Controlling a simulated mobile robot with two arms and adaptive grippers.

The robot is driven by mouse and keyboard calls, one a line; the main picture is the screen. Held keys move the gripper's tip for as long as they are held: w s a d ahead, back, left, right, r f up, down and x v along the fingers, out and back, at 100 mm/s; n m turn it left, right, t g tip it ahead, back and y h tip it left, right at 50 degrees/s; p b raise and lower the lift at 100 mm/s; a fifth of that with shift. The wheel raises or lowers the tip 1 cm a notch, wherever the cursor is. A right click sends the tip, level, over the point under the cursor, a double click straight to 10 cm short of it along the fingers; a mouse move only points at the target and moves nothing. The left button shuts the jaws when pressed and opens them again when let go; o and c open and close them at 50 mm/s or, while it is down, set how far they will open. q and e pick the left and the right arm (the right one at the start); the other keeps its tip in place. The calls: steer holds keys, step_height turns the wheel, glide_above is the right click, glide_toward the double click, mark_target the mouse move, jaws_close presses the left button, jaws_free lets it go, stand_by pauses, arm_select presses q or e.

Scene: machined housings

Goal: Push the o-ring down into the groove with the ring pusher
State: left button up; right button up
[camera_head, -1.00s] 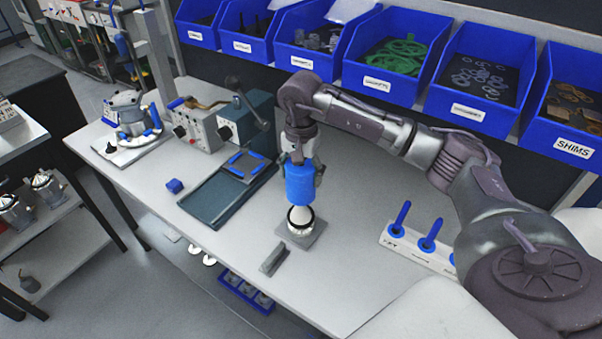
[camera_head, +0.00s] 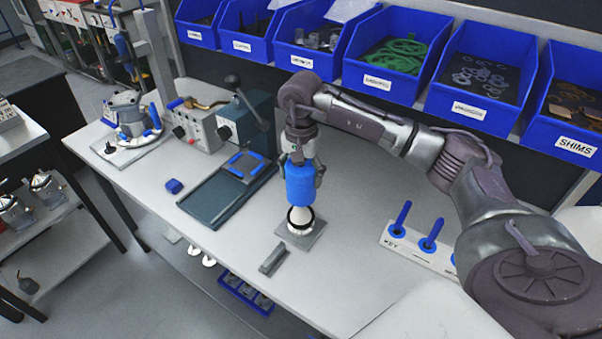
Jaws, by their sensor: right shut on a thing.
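My right gripper (camera_head: 301,172) points down and is shut on the blue ring pusher (camera_head: 300,187). Below the blue part is a white cone (camera_head: 301,212). The black o-ring (camera_head: 291,221) shows as a dark ring around the lower end of the cone. A pale round housing (camera_head: 302,229) sits under it on a grey square plate (camera_head: 314,238) on the bench. The groove is hidden, and I cannot tell how the ring sits in it. My left gripper is not in view.
A small grey block (camera_head: 272,260) lies left of the plate. A white rack (camera_head: 435,258) with blue-handled tools stands at right. A dark green tray (camera_head: 215,200) and a grey machine (camera_head: 205,130) are at left. Blue bins (camera_head: 395,85) line the back. Bench space right of the plate is clear.

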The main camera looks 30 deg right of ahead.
steer(key=shift+f+b, duration=1.85)
steer(key=shift+f, duration=0.45)
steer(key=shift+b, duration=0.35)
steer(key=shift+f+b, duration=1.8)
steer(key=shift+f, duration=0.3)
steer(key=shift+f, duration=0.35)
steer(key=shift+f+b, duration=0.3)
steer(key=shift+b, duration=0.25)
steer(key=shift+r, duration=0.1)
steer(key=shift+r+p, duration=3.55)
steer(key=shift+r, duration=2.35)
